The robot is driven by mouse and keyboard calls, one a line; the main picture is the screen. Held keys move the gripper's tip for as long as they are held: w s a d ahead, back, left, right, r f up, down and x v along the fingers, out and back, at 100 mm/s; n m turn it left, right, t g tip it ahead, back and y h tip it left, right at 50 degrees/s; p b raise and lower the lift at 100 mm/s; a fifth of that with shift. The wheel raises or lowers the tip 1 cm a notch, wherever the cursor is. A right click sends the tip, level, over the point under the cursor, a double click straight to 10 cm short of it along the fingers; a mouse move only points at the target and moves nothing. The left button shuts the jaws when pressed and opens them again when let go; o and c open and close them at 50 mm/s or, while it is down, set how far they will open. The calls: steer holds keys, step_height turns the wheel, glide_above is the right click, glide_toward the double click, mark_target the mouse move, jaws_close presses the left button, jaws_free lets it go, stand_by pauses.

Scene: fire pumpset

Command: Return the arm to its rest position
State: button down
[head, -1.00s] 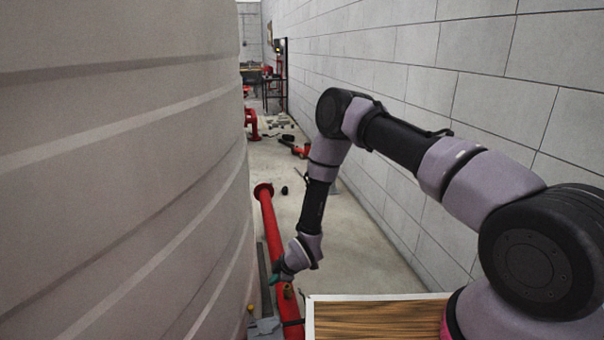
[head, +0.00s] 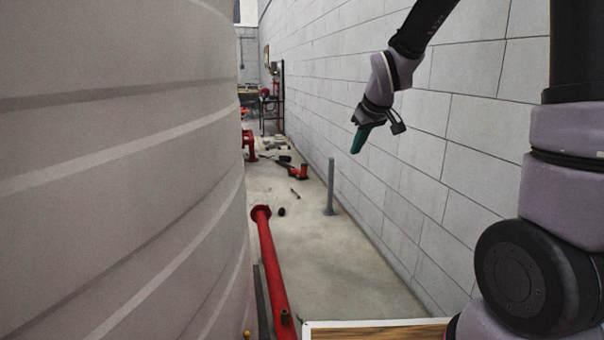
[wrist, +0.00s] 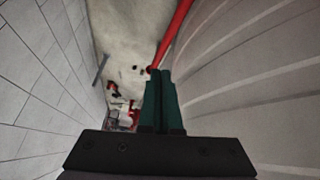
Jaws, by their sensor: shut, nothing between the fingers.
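My gripper (head: 358,141) hangs in the air in the upper right half of the head view, in front of the grey block wall (head: 455,130). Its teal fingers point down and to the left and touch nothing. In the wrist view the two teal fingers (wrist: 162,85) lie side by side, shut, with nothing between them. My arm is raised, with its upper links running out of the top of the head view.
A large ribbed tank (head: 120,170) fills the left side. A red pipe (head: 270,265) lies along its foot. A grey post (head: 330,188) stands on the floor by the wall. Red parts (head: 298,173) and small debris lie farther back.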

steer(key=s+d+r+m, duration=0.3)
steer(key=s+r, duration=0.1)
steer(key=s, duration=0.4)
steer(key=s+d+r+m, duration=0.3)
steer(key=s+r, duration=0.1)
steer(key=s, duration=0.4)
steer(key=s+d+r+m+t, duration=0.1)
steer(key=s+d+r+m, duration=0.2)
steer(key=s, duration=0.5)
steer(key=shift+d+r+m, duration=0.4)
steer(key=shift+d+r, duration=0.05)
steer(key=shift+r, duration=0.3)
